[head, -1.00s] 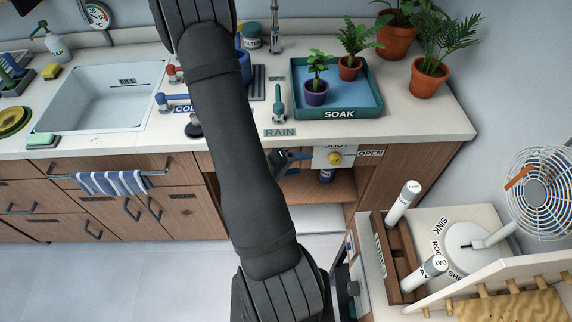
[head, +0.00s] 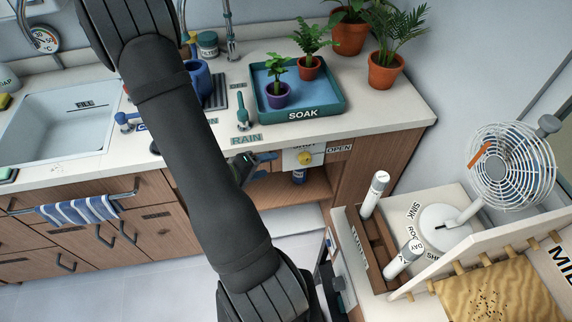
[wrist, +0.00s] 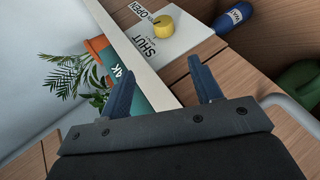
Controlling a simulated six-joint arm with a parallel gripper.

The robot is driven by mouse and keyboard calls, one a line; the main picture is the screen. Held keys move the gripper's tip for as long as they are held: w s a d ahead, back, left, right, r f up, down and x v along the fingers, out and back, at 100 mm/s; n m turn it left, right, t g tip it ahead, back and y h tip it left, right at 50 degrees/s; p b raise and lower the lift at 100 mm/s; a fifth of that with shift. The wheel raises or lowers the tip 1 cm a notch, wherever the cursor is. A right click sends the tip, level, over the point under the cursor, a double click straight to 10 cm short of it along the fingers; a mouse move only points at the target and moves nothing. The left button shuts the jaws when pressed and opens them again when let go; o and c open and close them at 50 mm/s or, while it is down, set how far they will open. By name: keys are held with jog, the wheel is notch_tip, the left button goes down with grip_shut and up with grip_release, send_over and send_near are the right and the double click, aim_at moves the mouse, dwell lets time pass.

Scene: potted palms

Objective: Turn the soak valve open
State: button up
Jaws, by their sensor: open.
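The soak valve is a round yellow knob (head: 305,158) on a white plate (head: 290,160) below the counter edge, under the SOAK tray. An OPEN label (head: 339,149) is at its right. In the wrist view the yellow knob (wrist: 163,27) is at the top, beyond the fingertips, with SHUT and OPEN lettering on the plate (wrist: 185,35). My gripper (head: 268,165) is just left of the plate in the head view. In the wrist view my gripper (wrist: 163,82) has its blue fingers spread with nothing between them. It does not touch the knob.
The teal SOAK tray (head: 337,107) holds two potted plants on the counter. Two larger potted palms stand behind it. A blue bottle (head: 299,177) is below the knob. A wooden rack (head: 377,248) and a fan (head: 512,165) are at the right.

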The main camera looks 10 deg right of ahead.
jog(key=d+f+n+t+y, duration=0.1)
jog(key=d+y, duration=0.1)
jog(key=d, duration=0.2)
jog(key=d+f+n+t+y, duration=0.1)
jog(key=d+f+t+y, duration=0.1)
jog(key=d+y, duration=0.1)
jog(key=d+f+n+t+y, duration=0.1)
jog(key=d+t+y, duration=0.1)
jog(key=d, duration=0.3)
jog(key=shift+w+d+f+y, duration=0.2)
jog(key=shift+w+f+y, duration=0.15)
jog(key=shift+y, duration=0.15)
jog(key=s+a+n+t+y, duration=0.1)
jog(key=s+a+t+y, duration=0.1)
jog(key=a+y, duration=0.25)
jog(key=m+t+h, duration=0.1)
jog(key=m+h, duration=0.1)
jog(key=m, duration=0.2)
send_near(306, 161)
jog(key=x, duration=0.9)
